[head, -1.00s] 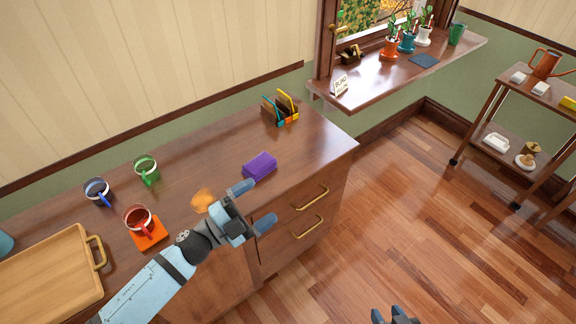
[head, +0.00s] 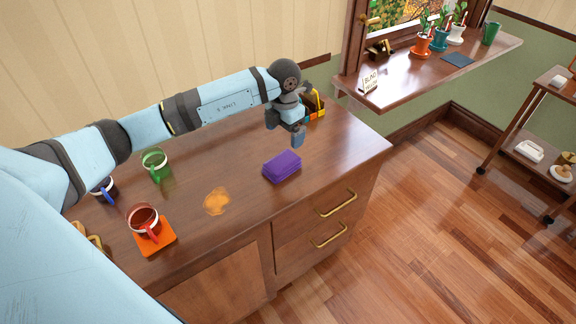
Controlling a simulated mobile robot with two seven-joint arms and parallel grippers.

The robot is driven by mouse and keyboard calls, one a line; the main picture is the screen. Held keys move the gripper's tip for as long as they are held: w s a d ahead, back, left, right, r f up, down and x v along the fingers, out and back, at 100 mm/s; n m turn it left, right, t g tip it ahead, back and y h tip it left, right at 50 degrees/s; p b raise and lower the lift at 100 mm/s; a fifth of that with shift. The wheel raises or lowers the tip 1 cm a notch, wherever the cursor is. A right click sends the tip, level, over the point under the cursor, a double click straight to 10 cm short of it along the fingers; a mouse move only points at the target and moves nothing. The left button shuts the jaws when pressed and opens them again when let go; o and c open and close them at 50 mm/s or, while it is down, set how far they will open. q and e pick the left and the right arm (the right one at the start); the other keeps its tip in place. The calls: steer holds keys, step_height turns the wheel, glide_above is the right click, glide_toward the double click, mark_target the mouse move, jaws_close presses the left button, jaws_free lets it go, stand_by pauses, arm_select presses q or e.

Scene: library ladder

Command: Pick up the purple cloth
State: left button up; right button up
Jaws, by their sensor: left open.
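The purple cloth (head: 282,166) lies folded on the wooden counter top, near its front edge. My left gripper (head: 297,138) is above the counter, just behind and slightly right of the cloth in the head view, pointing down. It is open and empty, apart from the cloth. One finger shows best; the other is partly hidden. My right gripper is not in view.
An orange spill (head: 216,201) is left of the cloth. A red mug (head: 143,219) on an orange coaster (head: 160,240), a green mug (head: 155,165) and a blue mug (head: 103,190) stand further left. A holder (head: 314,104) is behind my gripper. Drawer handles (head: 336,203) face front.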

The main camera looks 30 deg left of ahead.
mark_target(284, 159)
arm_select(q)
step_height(284, 159, down, 12)
steer(key=shift+a+r, duration=0.1)
steer(key=shift+r, duration=0.1)
steer(key=shift+s, duration=0.1)
steer(key=c, duration=1)
